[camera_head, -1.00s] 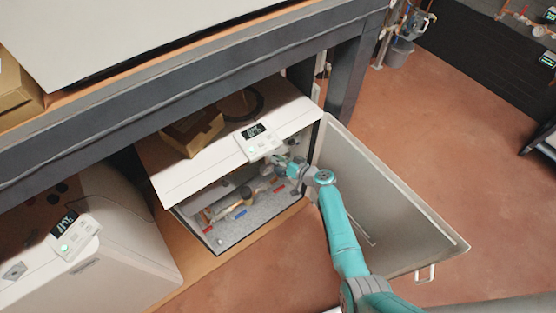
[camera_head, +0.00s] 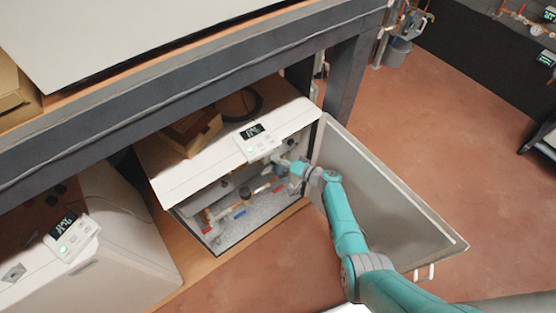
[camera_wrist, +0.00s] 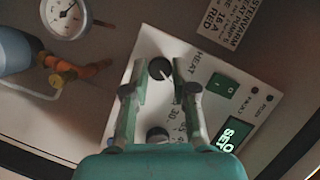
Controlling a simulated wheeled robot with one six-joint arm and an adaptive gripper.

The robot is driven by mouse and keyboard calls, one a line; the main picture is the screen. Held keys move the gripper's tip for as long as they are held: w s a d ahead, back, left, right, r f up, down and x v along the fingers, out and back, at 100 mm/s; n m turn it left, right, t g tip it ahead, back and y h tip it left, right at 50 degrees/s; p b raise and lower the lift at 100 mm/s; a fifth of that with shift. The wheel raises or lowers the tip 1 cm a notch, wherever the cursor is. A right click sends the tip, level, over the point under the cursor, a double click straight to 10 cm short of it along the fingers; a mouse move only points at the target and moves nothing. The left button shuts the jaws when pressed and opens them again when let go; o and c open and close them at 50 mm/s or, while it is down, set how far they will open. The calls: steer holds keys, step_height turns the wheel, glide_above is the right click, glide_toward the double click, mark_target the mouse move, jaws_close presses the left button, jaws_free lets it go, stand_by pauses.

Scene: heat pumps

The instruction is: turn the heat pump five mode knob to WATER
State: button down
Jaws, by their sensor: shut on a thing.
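The mode knob (camera_wrist: 160,68) is black and round with a pale pointer line, on a white control panel (camera_wrist: 148,45) in the wrist view. The word HEAT is printed just right of it; WATER cannot be read. My gripper (camera_wrist: 153,76) has one finger on each side of this knob and is shut on it. A second dark knob (camera_wrist: 157,134) with a number scale lies between the fingers nearer the palm, partly hidden. In the head view my gripper (camera_head: 282,165) is inside the open heat pump (camera_head: 220,165), and the knob is too small to make out.
The panel also has a green switch (camera_wrist: 221,87) and a lit display (camera_wrist: 227,134). A gauge (camera_wrist: 63,15) and pipes lie at the left. The open door (camera_head: 385,205) stands right of my arm. A dark bench frame (camera_head: 200,92) passes overhead. Another heat pump (camera_head: 110,235) is at left.

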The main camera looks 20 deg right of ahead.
stand_by(0.3)
steer(key=c, duration=0.9)
jaws_free()
steer(key=shift+c, duration=0.2)
steer(key=shift+d, duration=0.1)
steer(key=v, duration=1.2)
steer(key=shift+f, duration=0.15)
